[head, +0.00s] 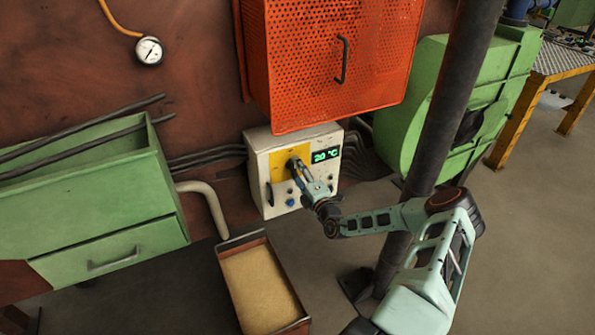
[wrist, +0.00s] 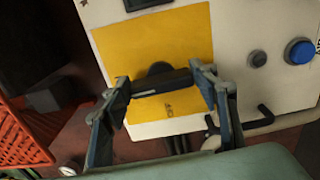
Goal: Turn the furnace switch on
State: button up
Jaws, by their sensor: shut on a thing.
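The furnace switch (wrist: 160,84) is a dark bar-shaped handle on a round dark hub, mounted on a yellow plate (wrist: 185,37). The bar runs roughly across the wrist picture. My gripper (wrist: 166,86) is shut on the bar, one finger at each end. In the head view my gripper (head: 294,164) reaches the yellow plate (head: 279,172) on the white control box (head: 258,163) and mostly hides the switch. The box's display (head: 326,156) reads 20 °C in green.
A blue button (head: 290,202) and a small dark handle (head: 269,194) sit on the box front. An orange perforated cabinet (head: 300,60) hangs above. A tray of sand-coloured material (head: 223,247) lies below. A dark post (head: 445,110) stands right, near my arm.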

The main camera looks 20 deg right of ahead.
jog(key=shift+m, duration=0.3)
dwell(0.4)
jog(key=o, duration=1.1)
jog(key=shift+s, duration=0.1)
jog(key=s, duration=1.1)
jog(key=shift+s+d, duration=0.2)
jog(key=shift+s, duration=0.2)
jog(key=shift+a, duration=0.1)
